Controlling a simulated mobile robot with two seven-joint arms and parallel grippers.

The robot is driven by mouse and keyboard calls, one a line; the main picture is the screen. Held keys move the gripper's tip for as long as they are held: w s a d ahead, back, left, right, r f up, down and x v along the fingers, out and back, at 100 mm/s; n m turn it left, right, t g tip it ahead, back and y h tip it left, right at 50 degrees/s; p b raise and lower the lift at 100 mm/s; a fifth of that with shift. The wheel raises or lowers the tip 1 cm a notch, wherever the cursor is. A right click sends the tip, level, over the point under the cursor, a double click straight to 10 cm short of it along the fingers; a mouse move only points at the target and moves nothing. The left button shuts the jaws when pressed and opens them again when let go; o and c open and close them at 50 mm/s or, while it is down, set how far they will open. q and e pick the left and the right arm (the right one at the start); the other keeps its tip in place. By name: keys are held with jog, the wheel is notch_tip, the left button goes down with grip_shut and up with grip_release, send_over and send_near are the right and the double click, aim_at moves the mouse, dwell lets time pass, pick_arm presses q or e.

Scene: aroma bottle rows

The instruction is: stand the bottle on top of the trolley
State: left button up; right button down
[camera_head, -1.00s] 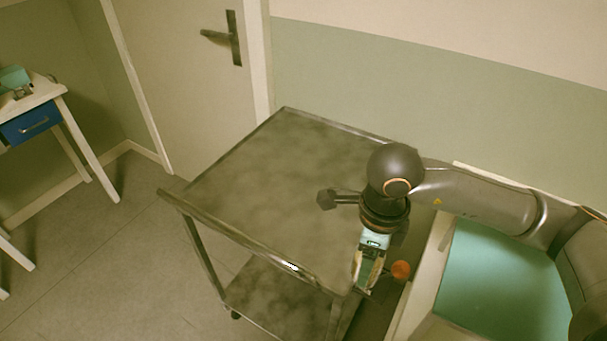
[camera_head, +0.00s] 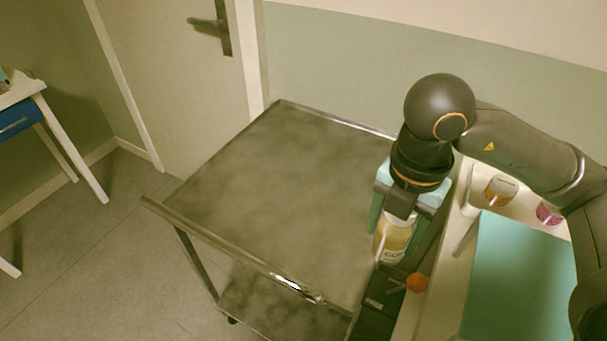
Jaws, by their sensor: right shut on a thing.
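The trolley (camera_head: 270,190) is a grey metal cart with a flat, bare top, a raised rim and a lower shelf. My right gripper (camera_head: 398,224) points down at the right side of the trolley top. It is shut on a bottle (camera_head: 393,242) with yellowish contents and a pale label. The bottle hangs roughly upright between the fingers, near the trolley's right edge. Its upper part is hidden by the gripper, and I cannot tell whether its base touches the top. My left gripper is not in view.
Right of the trolley, a white-edged table holds a teal mat (camera_head: 520,275), an orange bottle (camera_head: 500,190) and a pink bottle (camera_head: 548,214). The trolley top's middle and left are clear. A door stands behind.

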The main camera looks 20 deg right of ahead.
jog(key=shift+w+f+m, duration=0.1)
jog(key=shift+w+m, duration=0.3)
jog(key=w+f, duration=0.3)
jog(key=w, duration=0.1)
jog(key=w+a+f, duration=0.1)
jog(key=w+f, duration=0.2)
jog(key=w, duration=0.1)
jog(key=w+a+f, duration=0.1)
jog(key=w+f, duration=0.3)
jog(key=w, duration=0.1)
jog(key=shift+f, duration=1.35)
jog(key=shift+f, duration=0.1)
jog(key=shift+f+b, duration=0.15)
jog(key=shift+b, duration=0.2)
jog(key=shift+c, duration=0.3)
grip_release()
